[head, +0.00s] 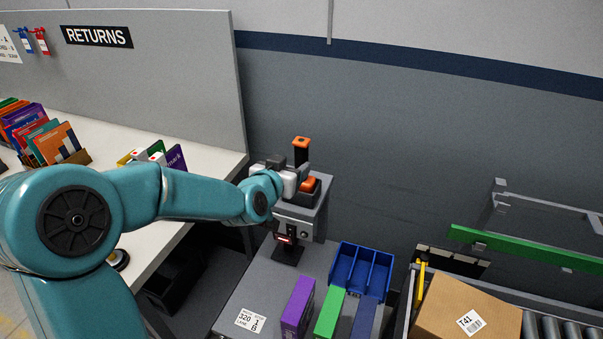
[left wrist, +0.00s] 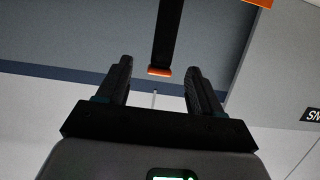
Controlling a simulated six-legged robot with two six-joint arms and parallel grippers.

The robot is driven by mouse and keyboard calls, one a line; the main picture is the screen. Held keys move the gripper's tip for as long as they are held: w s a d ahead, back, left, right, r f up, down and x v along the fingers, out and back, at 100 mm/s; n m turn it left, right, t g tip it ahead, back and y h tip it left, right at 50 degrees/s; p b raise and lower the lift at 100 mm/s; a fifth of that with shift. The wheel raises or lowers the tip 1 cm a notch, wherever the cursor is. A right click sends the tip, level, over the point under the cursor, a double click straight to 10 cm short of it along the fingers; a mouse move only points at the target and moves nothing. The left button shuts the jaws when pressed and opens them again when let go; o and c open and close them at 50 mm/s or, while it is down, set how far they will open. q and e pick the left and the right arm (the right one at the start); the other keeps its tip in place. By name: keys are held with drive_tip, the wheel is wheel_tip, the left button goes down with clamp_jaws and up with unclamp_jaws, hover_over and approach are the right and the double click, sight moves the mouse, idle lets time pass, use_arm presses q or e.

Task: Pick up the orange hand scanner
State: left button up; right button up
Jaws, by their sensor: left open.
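The orange hand scanner (head: 301,150) shows in the head view as an upright black piece with an orange top, above a grey pedestal. An orange block (head: 309,184) lies just below it; I cannot tell whether the two are joined. My left gripper (head: 290,172) is open beside the black piece, on its near left side. In the left wrist view, which looks upside down, the black piece with its orange end (left wrist: 160,40) lies in line with the gap between the open fingers (left wrist: 159,68). I cannot tell its depth from the fingertips. My right gripper is out of view.
The grey pedestal (head: 300,217) stands on a grey surface with a blue divided bin (head: 362,268) and purple, green and blue boxes. A white returns table (head: 215,160) with books is at left. A cardboard box (head: 468,312) and rollers are at right. The wall is behind.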

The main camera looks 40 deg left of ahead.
sight(300, 157)
use_arm(q)
drive_tip(key=x, duration=0.3)
drive_tip(key=shift+w+a+f+p, duration=0.15)
drive_tip(key=shift+w+a+p, duration=0.05)
drive_tip(key=shift+a+p, duration=0.15)
drive_tip(key=shift+w+f, duration=0.1)
drive_tip(key=shift+w, duration=0.25)
drive_tip(key=shift+w+d, duration=0.15)
drive_tip(key=shift+d, duration=0.05)
drive_tip(key=shift+w+p, duration=0.35)
drive_tip(key=shift+p, duration=0.05)
drive_tip(key=p+x, duration=0.1)
drive_tip(key=x, duration=0.1)
drive_tip(key=a+x, duration=0.1)
drive_tip(key=x, duration=0.1)
drive_tip(key=shift+f+p, duration=0.25)
drive_tip(key=shift+p, duration=0.1)
drive_tip(key=shift+w+f, duration=0.15)
drive_tip(key=shift+w, duration=0.05)
drive_tip(key=shift+s+d, duration=0.15)
drive_tip(key=shift+d, duration=0.05)
drive_tip(key=shift+a, duration=0.15)
drive_tip(key=c, duration=0.7)
clamp_jaws()
